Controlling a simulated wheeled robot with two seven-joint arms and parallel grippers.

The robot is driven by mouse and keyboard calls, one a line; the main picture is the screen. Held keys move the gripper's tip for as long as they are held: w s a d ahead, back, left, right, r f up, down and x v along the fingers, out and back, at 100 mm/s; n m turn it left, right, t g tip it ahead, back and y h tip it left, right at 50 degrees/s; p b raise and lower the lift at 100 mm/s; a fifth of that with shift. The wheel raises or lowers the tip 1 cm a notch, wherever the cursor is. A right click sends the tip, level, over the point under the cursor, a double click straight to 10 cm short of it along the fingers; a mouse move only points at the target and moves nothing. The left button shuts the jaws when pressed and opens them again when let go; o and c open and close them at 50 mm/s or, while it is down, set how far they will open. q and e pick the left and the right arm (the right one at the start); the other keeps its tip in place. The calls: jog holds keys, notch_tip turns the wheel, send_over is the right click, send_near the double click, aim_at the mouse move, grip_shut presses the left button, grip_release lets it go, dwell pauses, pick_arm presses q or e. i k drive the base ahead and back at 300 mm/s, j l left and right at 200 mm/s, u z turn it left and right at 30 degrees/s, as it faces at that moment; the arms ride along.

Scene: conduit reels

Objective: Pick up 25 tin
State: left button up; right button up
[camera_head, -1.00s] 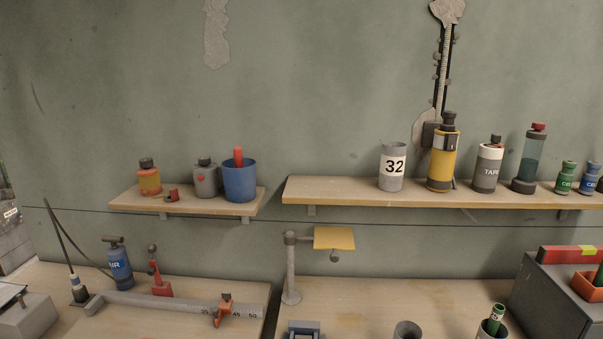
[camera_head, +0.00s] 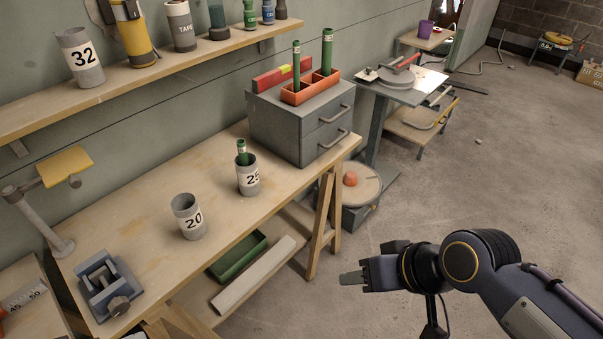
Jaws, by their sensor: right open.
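The 25 tin (camera_head: 247,184) is a grey cylinder with a white label. It stands upright on the wooden workbench (camera_head: 140,230), near the grey drawer unit, with a green tube (camera_head: 242,152) sticking out of its top. My right gripper (camera_head: 352,278) is open and empty in front of the bench's right end, to the right of and lower in the picture than the tin, well apart from it. My left gripper is not in view.
The 20 tin (camera_head: 188,218) stands left of the 25 tin. A grey drawer unit (camera_head: 290,130) carries an orange tray (camera_head: 310,90) with green tubes. A vise (camera_head: 105,285) sits at the front left. The shelf (camera_head: 120,90) with the 32 tin (camera_head: 82,62) hangs above.

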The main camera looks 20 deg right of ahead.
aim_at(247, 177)
jog(key=z, duration=0.25)
jog(key=u, duration=0.55)
jog(key=l+u, duration=0.35)
jog(key=u, duration=0.15)
jog(key=i+l+u, duration=0.1)
jog(key=l+u, duration=0.6)
jog(key=u, duration=0.25)
jog(key=k+l, duration=0.1)
jog(key=l, duration=0.25)
jog(key=k+l+u, duration=0.15)
jog(key=l, duration=0.55)
jog(key=k+l+u, duration=0.15)
jog(key=k+l, duration=0.2)
jog(key=l, duration=0.3)
jog(key=i+l, duration=0.1)
jog(key=i, duration=0.4)
jog(key=j+u, duration=0.05)
